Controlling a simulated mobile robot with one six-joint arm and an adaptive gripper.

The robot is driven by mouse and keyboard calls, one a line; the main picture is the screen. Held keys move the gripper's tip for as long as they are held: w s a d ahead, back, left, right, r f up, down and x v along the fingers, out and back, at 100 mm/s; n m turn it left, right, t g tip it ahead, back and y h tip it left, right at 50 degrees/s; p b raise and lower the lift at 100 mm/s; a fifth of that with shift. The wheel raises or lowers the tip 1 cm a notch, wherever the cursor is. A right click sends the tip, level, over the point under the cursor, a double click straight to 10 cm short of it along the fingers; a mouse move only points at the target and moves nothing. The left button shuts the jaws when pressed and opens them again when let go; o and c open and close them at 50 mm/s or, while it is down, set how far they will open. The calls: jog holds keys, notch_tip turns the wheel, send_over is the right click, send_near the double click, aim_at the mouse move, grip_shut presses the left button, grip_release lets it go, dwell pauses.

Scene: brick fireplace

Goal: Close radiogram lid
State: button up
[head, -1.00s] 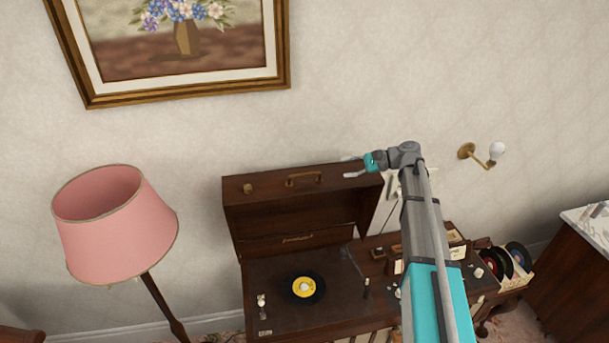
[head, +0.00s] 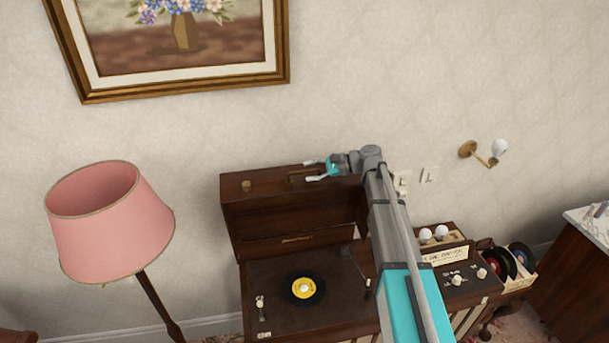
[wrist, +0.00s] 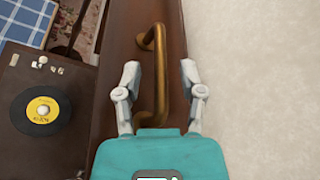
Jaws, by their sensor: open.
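The radiogram lid (head: 290,216) stands raised at the back of the brown radiogram (head: 268,322). A brass handle sits on the lid's top edge; it shows clearly in the wrist view (wrist: 160,62). My gripper (head: 309,171) is open at the lid's top edge, by the handle, which it partly hides in the head view. In the wrist view my two fingers (wrist: 162,80) lie on either side of the handle's near part. I cannot tell whether they touch it. A record with a yellow label (head: 303,288) lies on the turntable deck.
A pink lampshade (head: 108,220) stands to the left. A framed painting (head: 185,85) hangs above on the wall. A wall lamp (head: 483,153) and a box of records (head: 512,262) are at the right. The deck under the lid holds small knobs and a tonearm (head: 354,268).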

jog(key=shift+x, duration=0.85)
jog(key=shift+c, duration=0.2)
grip_shut()
